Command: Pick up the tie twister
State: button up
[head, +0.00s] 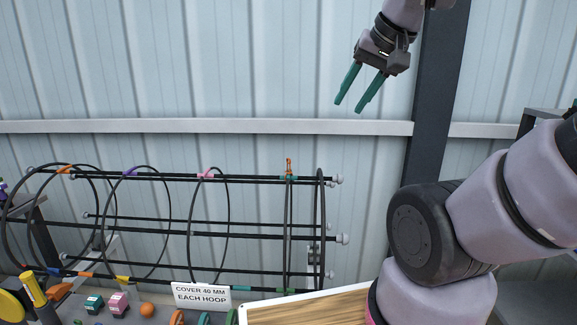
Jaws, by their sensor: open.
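My gripper (350,95) is high at the upper right, in front of the wall. Its two green fingers point down and are apart, with nothing between them. I cannot clearly make out the tie twister. A yellow-handled thing (33,290) at the lower left edge is cut off and too unclear to name. I cannot tell whether either is the twister.
The cage of dark bars and hoops spans the left and middle. A white sign (201,296) reads "COVER 40 MM EACH HOOP". Small coloured blocks and an orange ball (147,309) lie in front. A wooden board (305,311) is at the bottom. A dark post (436,100) stands behind my arm.

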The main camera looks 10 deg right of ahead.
aim_at(31, 286)
jog(key=k+u, duration=0.15)
jog(key=k, duration=0.35)
jog(key=u, duration=0.4)
jog(key=i+u, duration=0.15)
jog(key=u, duration=0.2)
jog(key=l+u, duration=0.1)
jog(key=u, duration=0.3)
jog(key=i+u, duration=0.1)
jog(key=u, duration=0.25)
jog(key=i+l, duration=0.15)
jog(key=l, duration=0.15)
jog(key=u, duration=0.05)
